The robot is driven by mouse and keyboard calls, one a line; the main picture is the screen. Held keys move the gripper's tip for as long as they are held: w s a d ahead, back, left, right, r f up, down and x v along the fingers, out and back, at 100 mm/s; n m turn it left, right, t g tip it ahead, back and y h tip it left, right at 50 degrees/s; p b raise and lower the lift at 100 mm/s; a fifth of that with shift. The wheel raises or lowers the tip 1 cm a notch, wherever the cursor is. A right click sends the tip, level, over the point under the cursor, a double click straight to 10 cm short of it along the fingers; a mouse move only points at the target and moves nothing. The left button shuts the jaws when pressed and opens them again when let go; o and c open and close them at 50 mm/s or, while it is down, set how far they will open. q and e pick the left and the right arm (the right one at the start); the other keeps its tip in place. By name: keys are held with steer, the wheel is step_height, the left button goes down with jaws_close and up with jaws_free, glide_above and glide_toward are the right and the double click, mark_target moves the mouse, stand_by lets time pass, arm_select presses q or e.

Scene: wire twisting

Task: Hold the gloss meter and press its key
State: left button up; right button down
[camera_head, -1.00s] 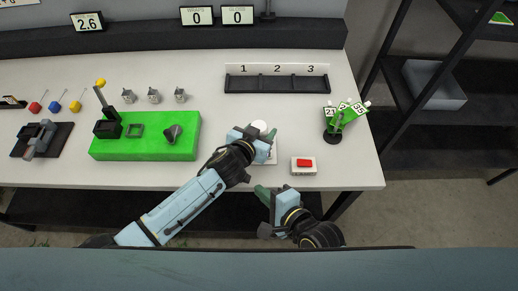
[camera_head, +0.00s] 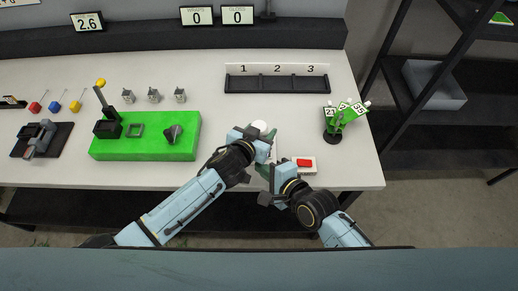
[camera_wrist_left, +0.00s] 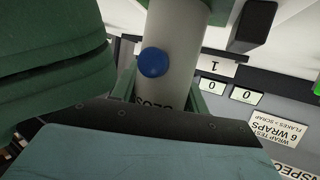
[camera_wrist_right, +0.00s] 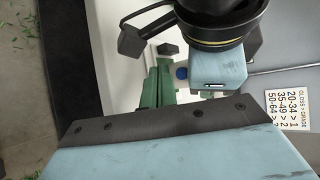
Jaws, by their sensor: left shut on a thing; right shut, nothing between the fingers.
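The gloss meter is a pale cylinder with a round white top (camera_head: 262,126) in the head view. It fills the upper middle of the left wrist view (camera_wrist_left: 180,45), with dark lettering and a round blue key (camera_wrist_left: 152,62) facing the camera. My left gripper (camera_head: 265,134) is shut on the meter, a green finger on each side. My right gripper (camera_head: 263,170) is shut and empty, just in front of the meter. Its green fingers (camera_wrist_right: 160,85) point toward the blue key, which shows in the right wrist view (camera_wrist_right: 182,73); I cannot tell whether they touch it.
A red-button box (camera_head: 304,163) lies close beside my right gripper. A green fixture board (camera_head: 145,150) is left of my left gripper. A black tray numbered 1 to 3 (camera_head: 277,85) stands behind, and a holder with green number tags (camera_head: 334,132) is at right.

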steer(key=shift+w, duration=1)
stand_by(1.3)
steer(key=shift+w, duration=0.45)
steer(key=shift+w, duration=0.25)
stand_by(0.3)
arm_select(q)
steer(key=shift+s+f, duration=0.15)
arm_select(e)
steer(key=shift+w+r, duration=0.2)
steer(key=shift+w, duration=0.35)
arm_select(q)
steer(key=shift+s+f, duration=0.1)
arm_select(e)
steer(key=shift+w+r, duration=0.1)
steer(key=shift+r, duration=0.05)
stand_by(0.3)
arm_select(q)
steer(key=shift+a, duration=0.1)
arm_select(e)
steer(key=shift+s+a+r, duration=0.1)
steer(key=shift+s, duration=1)
